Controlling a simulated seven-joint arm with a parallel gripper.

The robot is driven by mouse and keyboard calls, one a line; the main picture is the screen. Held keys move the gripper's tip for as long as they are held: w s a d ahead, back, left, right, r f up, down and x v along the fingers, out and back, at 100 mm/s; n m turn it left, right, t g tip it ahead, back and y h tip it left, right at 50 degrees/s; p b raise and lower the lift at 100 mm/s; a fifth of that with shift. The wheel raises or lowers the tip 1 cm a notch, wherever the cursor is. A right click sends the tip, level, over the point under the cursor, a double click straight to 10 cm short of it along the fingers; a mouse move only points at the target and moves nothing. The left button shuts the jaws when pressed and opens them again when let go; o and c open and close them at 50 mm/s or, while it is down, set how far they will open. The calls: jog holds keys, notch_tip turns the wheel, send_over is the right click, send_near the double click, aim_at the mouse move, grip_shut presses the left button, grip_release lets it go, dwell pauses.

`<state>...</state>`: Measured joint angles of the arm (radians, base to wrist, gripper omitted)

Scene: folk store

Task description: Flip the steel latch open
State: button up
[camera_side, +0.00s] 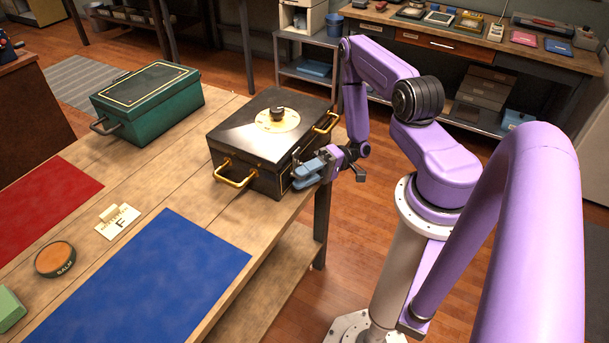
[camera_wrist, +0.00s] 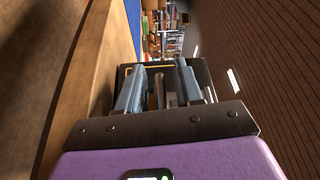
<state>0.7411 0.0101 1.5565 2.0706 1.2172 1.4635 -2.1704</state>
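A black box (camera_side: 246,150) with gold handles and a round dial on its lid stands near the right edge of the wooden table. Its lid looks shut. My gripper (camera_side: 306,174) has its blue-grey fingers at the box's right-hand face. In the wrist view, the fingers of my gripper (camera_wrist: 161,78) stand apart, with the dark box (camera_wrist: 203,73) beyond them. A narrow metallic piece (camera_wrist: 159,91) shows between the fingers; it may be the steel latch. The latch cannot be made out clearly in the side view, and contact with it cannot be told.
A green box (camera_side: 150,106) stands at the back left of the table (camera_side: 192,187). Open floor lies right of the table.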

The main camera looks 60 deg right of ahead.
grip_shut()
jog(key=shift+s+r+m, duration=0.15)
jog(key=shift+s+m, duration=0.05)
jog(key=shift+m, duration=0.2)
dwell(0.4)
notch_tip(320, 180, up, 7)
jog(key=s+m+g+h, duration=0.3)
jog(key=m+g, duration=0.1)
jog(key=m, duration=0.7)
jog(key=shift+g+h, duration=0.3)
jog(key=shift+w+r+m+g, duration=0.3)
jog(key=shift+r+m+g, duration=0.25)
jog(key=shift+m, duration=0.35)
dwell(0.4)
